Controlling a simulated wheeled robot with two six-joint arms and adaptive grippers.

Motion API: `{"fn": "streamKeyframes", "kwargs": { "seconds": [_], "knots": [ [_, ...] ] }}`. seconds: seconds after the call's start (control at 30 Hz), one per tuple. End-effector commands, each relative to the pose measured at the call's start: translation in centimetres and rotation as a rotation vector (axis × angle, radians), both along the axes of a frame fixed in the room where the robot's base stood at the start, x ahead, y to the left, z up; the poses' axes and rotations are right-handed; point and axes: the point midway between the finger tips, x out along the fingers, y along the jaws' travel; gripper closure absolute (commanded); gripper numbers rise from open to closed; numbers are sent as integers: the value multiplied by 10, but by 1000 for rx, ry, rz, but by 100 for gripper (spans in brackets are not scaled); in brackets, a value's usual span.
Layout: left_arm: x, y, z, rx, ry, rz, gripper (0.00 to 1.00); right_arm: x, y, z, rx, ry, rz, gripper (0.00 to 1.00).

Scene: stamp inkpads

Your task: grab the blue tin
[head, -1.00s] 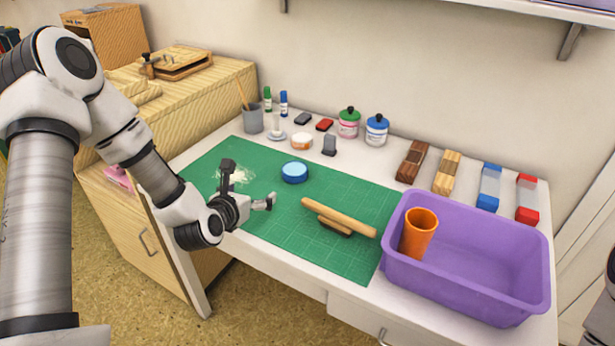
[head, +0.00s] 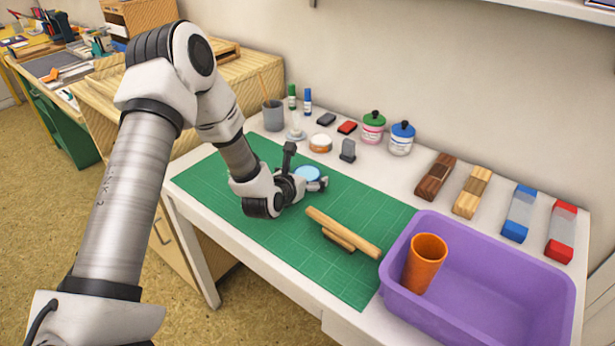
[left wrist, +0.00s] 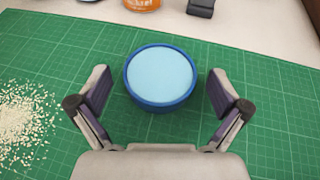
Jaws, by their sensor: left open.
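The blue tin (left wrist: 160,78), round with a light blue top and darker blue rim, lies flat on the green cutting mat (left wrist: 270,130). In the head view the tin (head: 307,173) is partly hidden behind my left gripper (head: 306,168). In the left wrist view my left gripper (left wrist: 158,92) is open, with one finger on each side of the tin. A gap of green mat shows between each finger and the tin. My right gripper is in neither current view.
A purple bin (head: 500,295) holds an orange cup (head: 425,262). Pale crumbs (left wrist: 25,112) lie left of the gripper. A white jar with an orange label (left wrist: 143,4) stands beyond the tin.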

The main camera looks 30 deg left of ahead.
Motion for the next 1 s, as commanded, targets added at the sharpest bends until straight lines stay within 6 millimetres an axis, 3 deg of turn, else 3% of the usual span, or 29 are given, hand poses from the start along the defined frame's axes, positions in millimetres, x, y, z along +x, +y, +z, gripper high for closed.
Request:
{"fn": "streamKeyframes", "kwargs": {
  "seconds": [0.07, 0.1, 0.3, 0.67, 0.83, 1.0],
  "knots": [
    [0, 0, 0, 0, 0, 0, 0, 0, 0, 0, 0, 0, 0, 60],
    [0, 0, 0, 0, 0, 0, 7, 0, 0, 0, 0, 0, 0, 60],
    [-1, 0, 0, 0, 0, 0, 72, 0, 0, 0, 0, 0, 0, 60],
    [0, 0, 5, 1, -2, 1, 73, 0, 0, 0, 0, 0, 0, 60],
    [0, 0, 31, -1, -5, 1, 73, 0, 0, 3, 0, 0, 0, 60],
    [0, 0, 75, -1, -7, 1, 73, 0, 0, 6, 0, 0, 0, 60]
  ]
}}
